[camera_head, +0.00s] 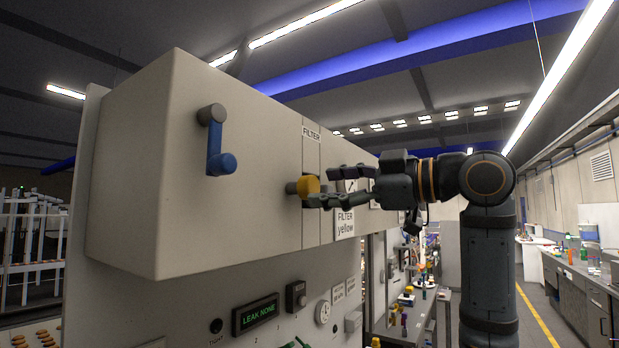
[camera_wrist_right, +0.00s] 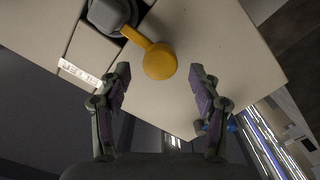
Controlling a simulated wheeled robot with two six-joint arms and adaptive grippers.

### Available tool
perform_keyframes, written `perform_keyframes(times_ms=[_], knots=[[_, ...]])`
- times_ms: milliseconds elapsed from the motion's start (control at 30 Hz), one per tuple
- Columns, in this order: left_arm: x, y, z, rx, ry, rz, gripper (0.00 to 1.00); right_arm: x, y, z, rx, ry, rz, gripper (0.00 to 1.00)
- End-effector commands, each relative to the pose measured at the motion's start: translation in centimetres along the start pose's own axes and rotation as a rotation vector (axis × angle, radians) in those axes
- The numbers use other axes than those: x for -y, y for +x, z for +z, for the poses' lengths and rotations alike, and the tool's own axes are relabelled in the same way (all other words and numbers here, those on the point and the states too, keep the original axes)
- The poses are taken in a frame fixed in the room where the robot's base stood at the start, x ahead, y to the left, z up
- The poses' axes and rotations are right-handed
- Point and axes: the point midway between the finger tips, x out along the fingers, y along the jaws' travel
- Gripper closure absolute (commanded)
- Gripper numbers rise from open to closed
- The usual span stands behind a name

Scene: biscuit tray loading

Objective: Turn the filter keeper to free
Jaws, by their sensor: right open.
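The filter keeper is a short arm on a grey pivot with a yellow knob (camera_head: 309,186), on the pale cabinet front below a small FILTER label (camera_head: 311,133). In the right wrist view the yellow knob (camera_wrist_right: 160,62) shows at the end of its arm, reaching down and right from the grey pivot (camera_wrist_right: 108,14). My right gripper (camera_head: 321,186) is open at the knob from the right. In the wrist view the knob lies just ahead of and between the two fingertips (camera_wrist_right: 160,70), with gaps on both sides. No contact shows. My left gripper is out of view.
A blue-gripped crank (camera_head: 220,150) sticks out of the cabinet (camera_head: 150,200) to the left. A "FILTER yellow" sign (camera_head: 345,222) hangs below right. Under the cabinet, a panel holds a "LEAK NONE" display (camera_head: 255,315) and knobs. Benches stand to the right beyond an open aisle.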

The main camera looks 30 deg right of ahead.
Motion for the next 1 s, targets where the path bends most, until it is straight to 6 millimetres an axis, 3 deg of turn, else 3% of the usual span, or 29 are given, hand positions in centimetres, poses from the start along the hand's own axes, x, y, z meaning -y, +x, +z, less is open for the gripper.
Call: perform_keyframes(times_ms=[33,233,600,1000], knots=[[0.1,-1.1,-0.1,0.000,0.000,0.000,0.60,-0.2,1.1,-0.4,0.001,0.002,-0.005,0.37],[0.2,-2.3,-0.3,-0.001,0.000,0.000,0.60,-0.1,4.0,-0.2,0.000,0.001,-0.002,0.37],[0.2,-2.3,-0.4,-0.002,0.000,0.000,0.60,0.0,4.7,0.0,0.000,-0.001,0.001,0.38],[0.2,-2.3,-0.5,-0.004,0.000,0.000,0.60,0.0,4.7,0.1,0.001,0.000,0.001,0.91]])
